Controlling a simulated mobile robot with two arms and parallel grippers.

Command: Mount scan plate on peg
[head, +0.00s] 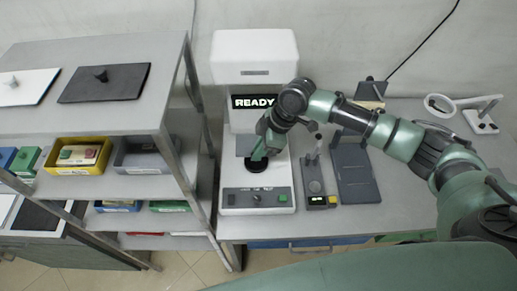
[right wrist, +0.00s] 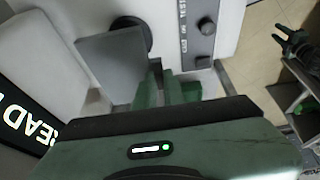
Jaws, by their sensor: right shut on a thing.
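My right gripper (head: 259,158) reaches into the bay of the white machine (head: 255,45) whose screen reads READY. In the right wrist view its green fingers (right wrist: 167,90) are shut at the edge of a flat grey square plate (right wrist: 108,65), which I take as the scan plate. The plate stands close to a round black disc (right wrist: 134,32) on the machine's base; I cannot tell whether they touch. No peg can be made out clearly. My left gripper (right wrist: 287,37) shows small at the right wrist view's upper right, its fingers apart and empty.
Left of the machine is a grey shelf unit (head: 120,120) with a white plate (head: 28,86) and a black plate (head: 103,83) on top, bins below. On the bench at right are a dark grey stand (head: 355,170) and a white ring lamp (head: 440,105).

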